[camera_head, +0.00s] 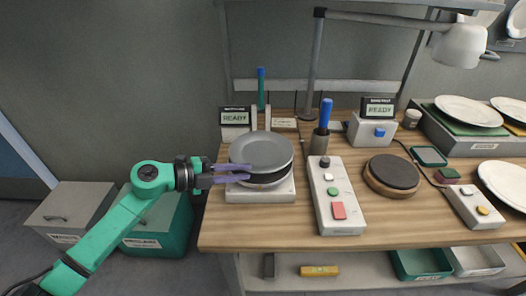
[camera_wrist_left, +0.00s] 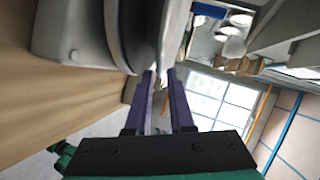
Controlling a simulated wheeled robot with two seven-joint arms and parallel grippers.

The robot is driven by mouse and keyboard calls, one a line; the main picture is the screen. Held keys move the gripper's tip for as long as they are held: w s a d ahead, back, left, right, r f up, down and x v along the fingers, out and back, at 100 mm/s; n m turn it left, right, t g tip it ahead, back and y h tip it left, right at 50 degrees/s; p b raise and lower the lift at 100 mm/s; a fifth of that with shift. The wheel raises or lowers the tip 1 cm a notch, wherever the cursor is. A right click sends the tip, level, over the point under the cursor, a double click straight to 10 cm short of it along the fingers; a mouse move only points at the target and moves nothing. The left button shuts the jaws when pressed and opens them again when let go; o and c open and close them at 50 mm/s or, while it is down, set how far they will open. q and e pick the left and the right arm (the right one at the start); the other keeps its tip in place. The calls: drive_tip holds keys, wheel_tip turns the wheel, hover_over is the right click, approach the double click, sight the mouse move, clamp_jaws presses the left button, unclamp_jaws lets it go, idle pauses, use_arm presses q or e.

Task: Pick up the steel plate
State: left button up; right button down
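The steel plate (camera_head: 260,148) is a round grey disc at the top of the small white dryer unit (camera_head: 262,193) on the left of the bench. A dark gap shows beneath it, above a second pale round part. My left gripper (camera_head: 247,173) reaches in from the left, its two purple fingers at the plate's near left rim. In the left wrist view the fingers (camera_wrist_left: 160,74) are a little apart, with a disc edge close to their tips. Whether they touch the plate is unclear. My right gripper is not in view.
A button box (camera_head: 335,200) stands just right of the dryer. A dark round pad (camera_head: 392,172) lies beyond it. A holder with a blue-handled tool (camera_head: 326,115) stands behind. White plates (camera_head: 468,110) are at the right. Bins (camera_head: 160,222) stand left of the bench.

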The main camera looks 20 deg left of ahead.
sight(253, 168)
use_arm(q)
drive_tip(key=x, duration=0.3)
drive_tip(key=p+x, duration=0.1)
drive_tip(key=shift+w+a+f, duration=0.15)
drive_tip(key=shift+w, duration=0.25)
drive_tip(key=shift+s, duration=0.15)
clamp_jaws()
drive_tip(key=shift+f, duration=0.1)
idle(0.5)
